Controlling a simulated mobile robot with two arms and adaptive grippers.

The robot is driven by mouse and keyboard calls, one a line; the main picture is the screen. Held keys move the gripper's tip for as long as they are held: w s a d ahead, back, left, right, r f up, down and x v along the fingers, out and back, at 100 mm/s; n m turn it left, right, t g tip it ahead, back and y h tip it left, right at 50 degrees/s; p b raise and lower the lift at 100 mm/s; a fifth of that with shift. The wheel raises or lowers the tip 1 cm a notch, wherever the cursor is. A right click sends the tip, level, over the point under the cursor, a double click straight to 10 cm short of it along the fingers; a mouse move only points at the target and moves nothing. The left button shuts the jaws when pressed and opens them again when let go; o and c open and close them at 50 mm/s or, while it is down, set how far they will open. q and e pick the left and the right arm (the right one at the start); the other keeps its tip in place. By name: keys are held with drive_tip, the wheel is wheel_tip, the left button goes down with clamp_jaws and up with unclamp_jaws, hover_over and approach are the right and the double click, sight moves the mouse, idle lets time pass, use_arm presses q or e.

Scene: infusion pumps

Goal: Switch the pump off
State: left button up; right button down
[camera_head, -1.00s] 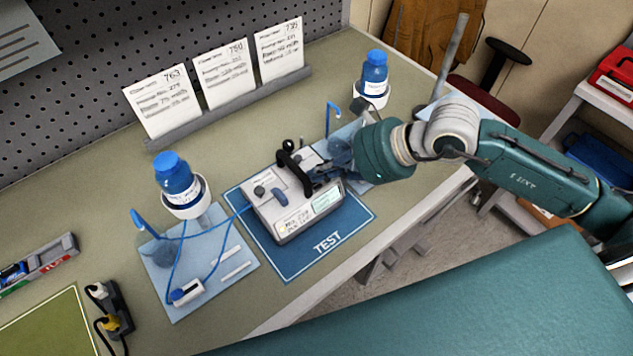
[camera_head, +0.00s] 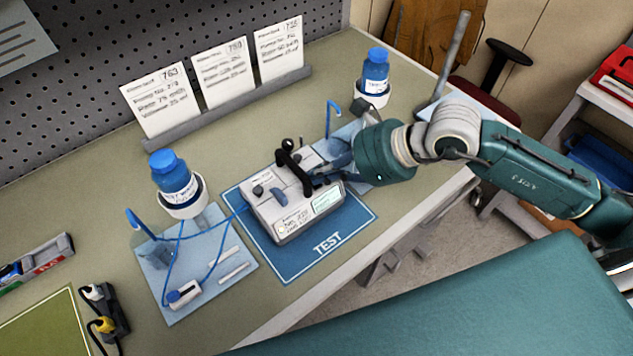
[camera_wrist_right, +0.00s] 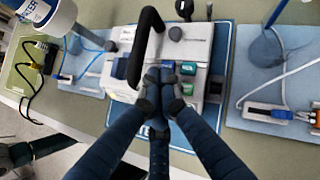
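The pump (camera_head: 280,212) is a light grey box on a blue mat marked TEST (camera_head: 345,215). It has a black handle (camera_head: 289,156), a blue lever (camera_head: 278,193) and a dark knob (camera_head: 258,190) on top. In the wrist view the pump (camera_wrist_right: 200,50) lies below my fingers, with its handle (camera_wrist_right: 144,40) just left of them. My right gripper (camera_head: 325,172) is at the pump's right side. In the wrist view its fingertips (camera_wrist_right: 164,80) are close together over the pump, beside green parts. They hide what lies under them, so contact is unclear. My left gripper is not in view.
Blue-capped bottles stand at the left (camera_head: 174,188) and at the back right (camera_head: 374,75). Blue tubing (camera_head: 208,262) runs from the pump over the left pad. Cards (camera_head: 222,70) stand behind. A black power strip (camera_head: 110,305) lies at front left.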

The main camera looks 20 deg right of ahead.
drive_tip(key=shift+f+b, duration=0.35)
drive_tip(key=shift+b, duration=0.1)
idle(0.3)
idle(0.3)
drive_tip(key=shift+r+p, duration=0.35)
drive_tip(key=shift+r, duration=0.5)
drive_tip(key=shift+r+p, duration=1.3)
drive_tip(key=shift+r, duration=1.2)
drive_tip(key=shift+s+d, duration=0.1)
